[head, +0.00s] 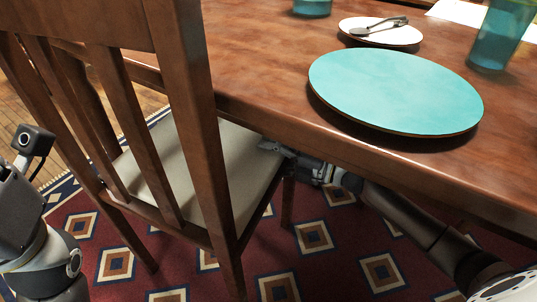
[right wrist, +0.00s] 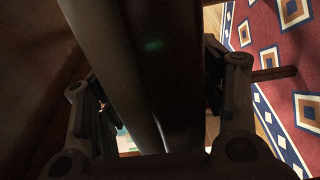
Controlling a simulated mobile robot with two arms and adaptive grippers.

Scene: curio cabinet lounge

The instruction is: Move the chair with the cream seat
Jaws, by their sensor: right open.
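The brown wooden chair with the cream seat (head: 218,158) stands at the left in the head view. Its slatted back is nearest to me, and its far seat edge reaches under the table. My right gripper (head: 272,147) is at the seat's far right edge, below the tabletop. In the right wrist view its two fingers (right wrist: 160,105) are apart, with a dark, long chair part (right wrist: 120,60) between them. I cannot tell whether they touch it. At the left edge of the head view only part of my left arm shows, not its fingers.
The wooden table (head: 262,62) fills the upper right, over my right forearm. It bears a turquoise plate (head: 395,90), a small white plate (head: 375,36) with cutlery and teal glasses (head: 497,38). A patterned red rug (head: 335,265) covers the floor below.

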